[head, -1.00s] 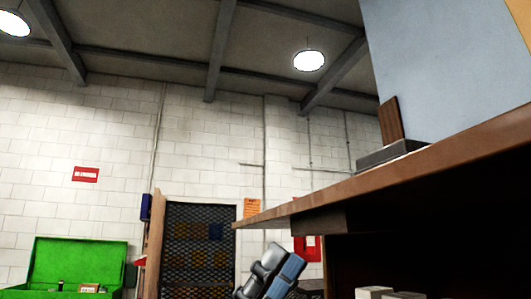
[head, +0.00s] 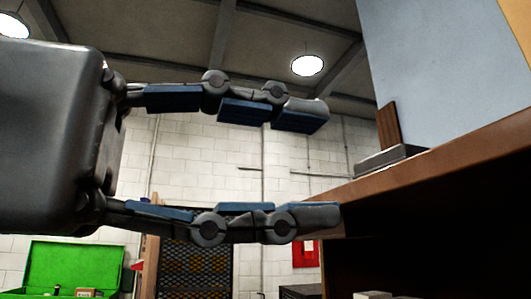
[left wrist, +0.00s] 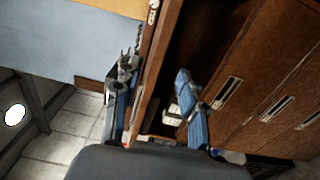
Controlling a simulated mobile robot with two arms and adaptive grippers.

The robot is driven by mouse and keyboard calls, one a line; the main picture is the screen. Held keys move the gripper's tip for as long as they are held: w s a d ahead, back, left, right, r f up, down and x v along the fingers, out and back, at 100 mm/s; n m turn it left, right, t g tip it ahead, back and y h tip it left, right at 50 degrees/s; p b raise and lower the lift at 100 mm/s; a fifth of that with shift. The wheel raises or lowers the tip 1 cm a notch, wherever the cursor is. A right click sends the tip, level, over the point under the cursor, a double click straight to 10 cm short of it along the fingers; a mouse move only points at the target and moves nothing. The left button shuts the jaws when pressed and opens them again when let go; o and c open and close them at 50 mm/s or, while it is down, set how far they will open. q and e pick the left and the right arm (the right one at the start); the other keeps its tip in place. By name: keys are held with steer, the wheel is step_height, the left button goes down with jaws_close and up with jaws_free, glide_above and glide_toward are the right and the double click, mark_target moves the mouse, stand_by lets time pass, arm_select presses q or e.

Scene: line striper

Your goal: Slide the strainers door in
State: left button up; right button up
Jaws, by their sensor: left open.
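My left gripper (head: 322,163) is open and empty in the head view, its fingers spread one above the other and pointing right at the brown worktop (head: 440,158). The lower fingertip overlaps the worktop's end corner. In the left wrist view the open fingers (left wrist: 156,75) lie on either side of the worktop edge (left wrist: 158,68); I cannot tell whether they touch it. Brown wooden fronts with metal handles (left wrist: 227,93) show to the right there. No label marks any as the strainers door, so I cannot tell which it is. My right gripper is not in view.
Under the worktop is a dark open space with pale boxes (head: 373,295). A grey tray-like item (head: 385,160) and a brown board (head: 388,125) stand on top, before a blue-grey panel (head: 440,65). A green case (head: 75,262) is lower left.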

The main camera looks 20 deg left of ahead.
mark_target(407, 172)
arm_select(q)
steer(key=shift+p+x, duration=0.3)
steer(key=shift+x, duration=4.45)
steer(key=shift+c, duration=0.4)
jaws_close()
